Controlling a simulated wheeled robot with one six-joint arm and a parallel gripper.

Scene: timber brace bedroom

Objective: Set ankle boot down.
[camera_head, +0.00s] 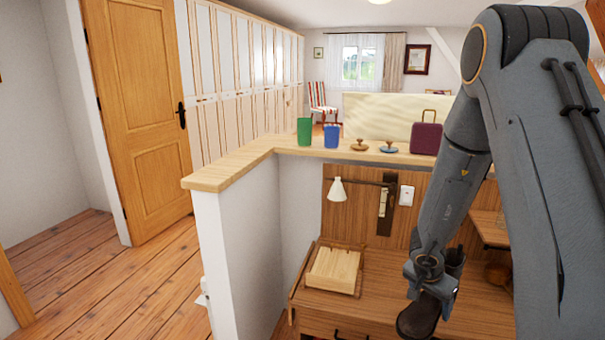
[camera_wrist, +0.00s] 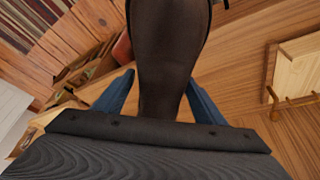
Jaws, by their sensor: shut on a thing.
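The ankle boot (camera_head: 418,318) is dark brown and hangs below my gripper (camera_head: 432,281) in the head view, over the wooden desk (camera_head: 385,290). Its toe points down and to the left. In the wrist view the boot's dark shaft (camera_wrist: 168,60) fills the middle, between the two blue fingers of my gripper (camera_wrist: 160,95). My gripper is shut on the boot. The boot's sole and any gap to the desk top cannot be made out.
A light wooden box (camera_head: 334,270) sits at the desk's left. A wall lamp (camera_head: 338,190) is above it. On the ledge (camera_head: 235,166) stand a green cup (camera_head: 304,131), a blue cup (camera_head: 331,136), two small knobbed items and a maroon suitcase (camera_head: 426,138). Bare desk lies right of the box.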

